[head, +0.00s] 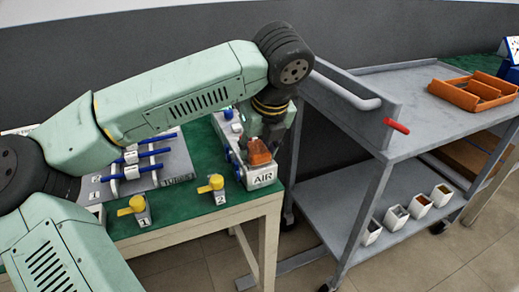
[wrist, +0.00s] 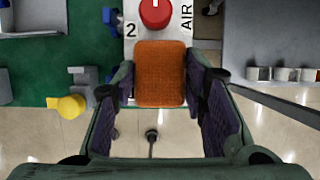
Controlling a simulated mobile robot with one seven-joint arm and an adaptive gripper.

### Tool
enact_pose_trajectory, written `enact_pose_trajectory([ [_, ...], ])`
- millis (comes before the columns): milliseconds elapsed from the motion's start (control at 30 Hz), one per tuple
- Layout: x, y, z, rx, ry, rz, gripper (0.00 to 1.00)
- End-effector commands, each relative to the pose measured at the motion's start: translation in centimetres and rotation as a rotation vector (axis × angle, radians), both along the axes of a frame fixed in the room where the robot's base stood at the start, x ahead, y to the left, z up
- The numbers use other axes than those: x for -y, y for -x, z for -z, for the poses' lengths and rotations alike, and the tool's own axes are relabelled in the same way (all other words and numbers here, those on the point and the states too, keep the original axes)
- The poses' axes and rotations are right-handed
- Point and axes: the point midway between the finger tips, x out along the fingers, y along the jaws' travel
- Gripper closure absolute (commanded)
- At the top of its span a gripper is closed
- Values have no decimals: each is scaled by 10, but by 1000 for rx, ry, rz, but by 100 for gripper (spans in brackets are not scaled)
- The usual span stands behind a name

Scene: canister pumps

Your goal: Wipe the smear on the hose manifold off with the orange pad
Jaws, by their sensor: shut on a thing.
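The orange pad (wrist: 160,65) is held between the two fingers of my gripper (wrist: 161,88). In the head view the pad (head: 260,152) shows below my gripper (head: 264,132), over the front part of a pale box marked AIR (head: 263,178), which I take for the hose manifold. In the wrist view the box (wrist: 176,27) has a red knob and a "2" at the pad's far edge. The pad overlaps the box's near end; I cannot tell whether they touch. I see no smear; the pad and gripper hide part of the box top.
The green table (head: 205,150) carries a grey plate with blue tubes (head: 170,170) and two yellow-topped valves (head: 138,207). A grey cart (head: 440,120) stands close on the right, with an orange tray (head: 473,93) on top and several small white containers below.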

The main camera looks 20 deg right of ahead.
Motion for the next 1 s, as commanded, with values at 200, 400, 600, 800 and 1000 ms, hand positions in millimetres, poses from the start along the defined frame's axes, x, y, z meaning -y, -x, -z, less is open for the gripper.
enact_pose_trajectory([
  [200,0,0,0,0,0,0,83],
  [400,0,5,1,1,-1,2,83],
  [600,1,15,2,1,1,1,83],
  [800,1,24,3,0,-1,1,83],
  [1000,1,25,3,-3,-2,1,83],
])
